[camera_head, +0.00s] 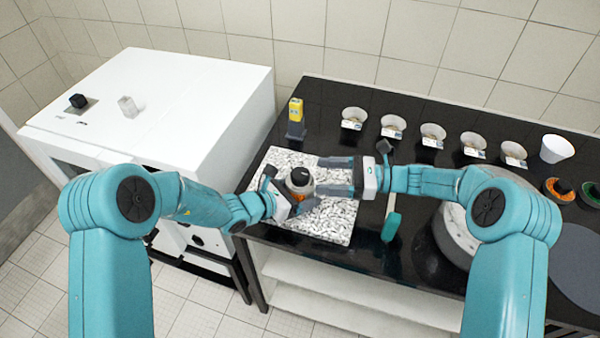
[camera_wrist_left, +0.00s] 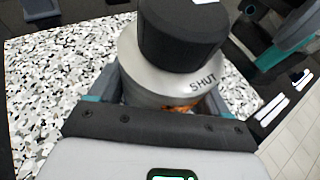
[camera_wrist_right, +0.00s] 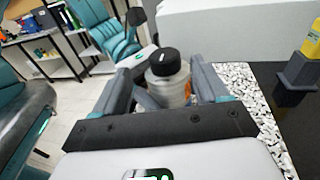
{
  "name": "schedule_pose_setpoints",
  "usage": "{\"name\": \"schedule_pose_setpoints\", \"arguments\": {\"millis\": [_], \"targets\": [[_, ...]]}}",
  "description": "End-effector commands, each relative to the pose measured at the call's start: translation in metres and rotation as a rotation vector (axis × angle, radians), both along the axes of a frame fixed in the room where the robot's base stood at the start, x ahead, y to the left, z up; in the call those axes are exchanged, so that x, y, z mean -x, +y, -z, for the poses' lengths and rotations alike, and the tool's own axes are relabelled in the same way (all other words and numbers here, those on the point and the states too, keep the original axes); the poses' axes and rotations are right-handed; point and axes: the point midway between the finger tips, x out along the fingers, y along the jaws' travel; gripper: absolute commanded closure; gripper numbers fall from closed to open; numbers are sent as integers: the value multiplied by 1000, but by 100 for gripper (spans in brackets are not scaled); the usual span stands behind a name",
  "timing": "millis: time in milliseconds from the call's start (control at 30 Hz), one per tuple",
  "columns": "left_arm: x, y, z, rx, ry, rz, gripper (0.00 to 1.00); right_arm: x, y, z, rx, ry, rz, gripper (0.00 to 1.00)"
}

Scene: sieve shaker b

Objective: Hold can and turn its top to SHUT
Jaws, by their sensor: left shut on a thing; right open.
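The can (camera_head: 300,190) stands on the speckled slab, grey with an orange patch low on its side. Its black top (camera_head: 300,176) is a round knob, also large in the left wrist view (camera_wrist_left: 183,35). The word SHUT is printed on the grey shoulder (camera_wrist_left: 203,82) below the knob. In the right wrist view the knob (camera_wrist_right: 164,63) carries a small white mark. My left gripper (camera_head: 291,192) is shut on the can's body, below the knob. My right gripper (camera_head: 322,176) is open, its fingers pointing at the can from the right; contact cannot be told.
The speckled slab (camera_head: 335,222) lies on the black bench. A yellow-and-grey object (camera_head: 296,118) stands behind it. A teal-handled tool (camera_head: 391,226) lies to the right, near several small bowls (camera_head: 393,125) in a row. A white cabinet (camera_head: 165,105) is at left.

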Motion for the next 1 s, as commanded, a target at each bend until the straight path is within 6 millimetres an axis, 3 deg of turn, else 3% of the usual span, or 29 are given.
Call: {"name": "schedule_pose_setpoints", "arguments": {"millis": [167, 533, 867, 900, 1000], "targets": [[-1, 0, -2, 2, -3, 0, 73, -2, 4, 6, -46, -4, 36, 27], [-1, 0, -1, 2, -3, 0, 73, -9, 61, 6, -43, -5, 34, 27], [-1, 0, -1, 2, -3, 0, 73, -11, 68, 6, -43, -4, 36, 27], [-1, 0, -1, 2, -3, 0, 73, -11, 67, 6, -43, -5, 36, 30], [-1, 0, -1, 2, -3, 0, 73, -10, 67, 6, -43, -5, 35, 62]]}}
